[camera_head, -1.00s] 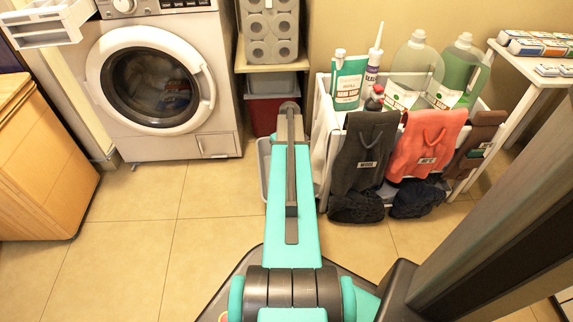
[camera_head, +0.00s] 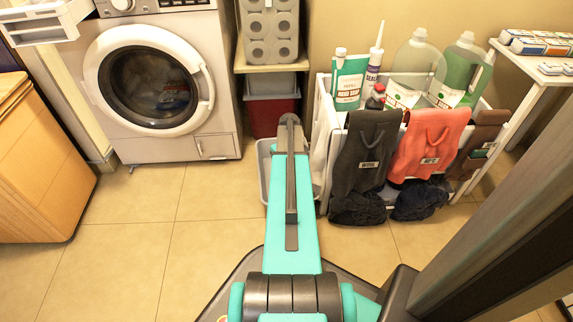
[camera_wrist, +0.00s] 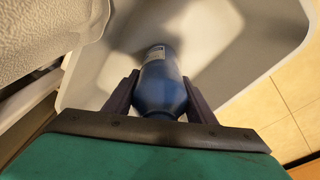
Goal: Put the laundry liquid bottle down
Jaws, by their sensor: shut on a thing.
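My gripper (camera_wrist: 160,92) is shut on a blue bottle (camera_wrist: 162,88), the laundry liquid bottle, with a finger on each side. Part of a pale label shows at its far end, too small to read. In the wrist view the bottle is over a pale grey tub (camera_wrist: 245,72). I cannot tell whether it touches the tub's floor. In the head view the tub's rim (camera_head: 264,172) shows beside my arm. My arm hides the gripper and bottle there.
A white cart (camera_head: 321,115) with several bottles and hanging cloths stands right of my arm. A washer (camera_head: 165,75) with its door shut is at the left. A red bin (camera_head: 272,112) stands behind the tub. A white side table (camera_head: 533,65) is at the right. The left floor is clear.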

